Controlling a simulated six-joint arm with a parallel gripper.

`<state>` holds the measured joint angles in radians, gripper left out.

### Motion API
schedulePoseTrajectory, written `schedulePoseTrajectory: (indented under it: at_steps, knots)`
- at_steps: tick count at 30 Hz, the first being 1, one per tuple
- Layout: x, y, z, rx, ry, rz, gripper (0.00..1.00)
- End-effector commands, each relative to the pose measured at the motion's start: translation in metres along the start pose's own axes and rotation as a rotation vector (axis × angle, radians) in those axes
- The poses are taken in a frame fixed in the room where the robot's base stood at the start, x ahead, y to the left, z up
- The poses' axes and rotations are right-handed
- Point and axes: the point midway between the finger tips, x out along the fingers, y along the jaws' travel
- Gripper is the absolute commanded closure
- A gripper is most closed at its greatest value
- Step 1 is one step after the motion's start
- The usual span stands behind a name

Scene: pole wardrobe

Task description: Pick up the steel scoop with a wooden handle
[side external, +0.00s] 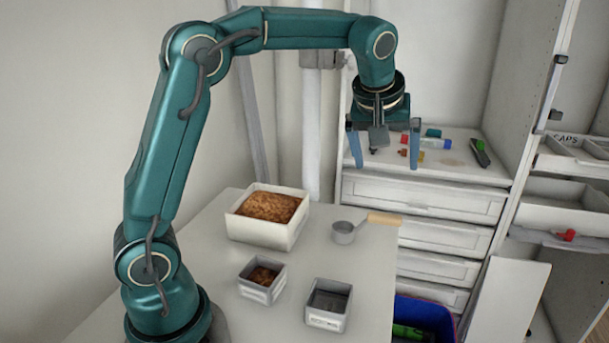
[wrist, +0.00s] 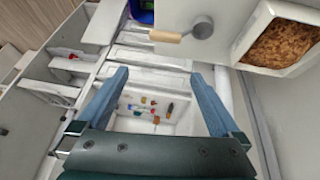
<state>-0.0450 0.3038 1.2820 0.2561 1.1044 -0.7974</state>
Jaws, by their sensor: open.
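The steel scoop (side external: 344,233) lies on the white table near its far right edge. Its wooden handle (side external: 385,219) points right and reaches the table edge. In the wrist view the scoop (wrist: 202,27) is near the top, with its handle (wrist: 165,37) to the left. My gripper (side external: 383,148) is open and empty, well above and beyond the scoop, in front of the drawer unit. In the wrist view the fingers of my gripper (wrist: 163,98) are spread wide with nothing between them.
A white bin of brown granules (side external: 268,214) stands left of the scoop. Two small grey boxes, one holding brown bits (side external: 262,279) and one seemingly empty (side external: 328,304), stand nearer. A drawer unit (side external: 430,195) with small items on top stands behind. A blue crate (side external: 425,315) is below the table's right edge.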

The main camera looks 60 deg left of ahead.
Motion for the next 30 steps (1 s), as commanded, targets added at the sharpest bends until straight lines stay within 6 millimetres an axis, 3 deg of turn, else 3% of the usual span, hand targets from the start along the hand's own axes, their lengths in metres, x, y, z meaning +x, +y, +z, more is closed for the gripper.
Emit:
schedulePoseTrajectory:
  at_steps: [3, 9, 24, 30]
  knots:
    - [0.040, 0.007, -0.007, -0.028, -0.020, -0.051, 0.00]
    - [0.088, 0.007, -0.002, -0.018, -0.064, -0.112, 0.00]
    - [0.147, -0.005, 0.014, -0.009, -0.105, -0.145, 0.00]
    - [0.157, -0.006, 0.014, -0.009, -0.103, -0.142, 0.00]
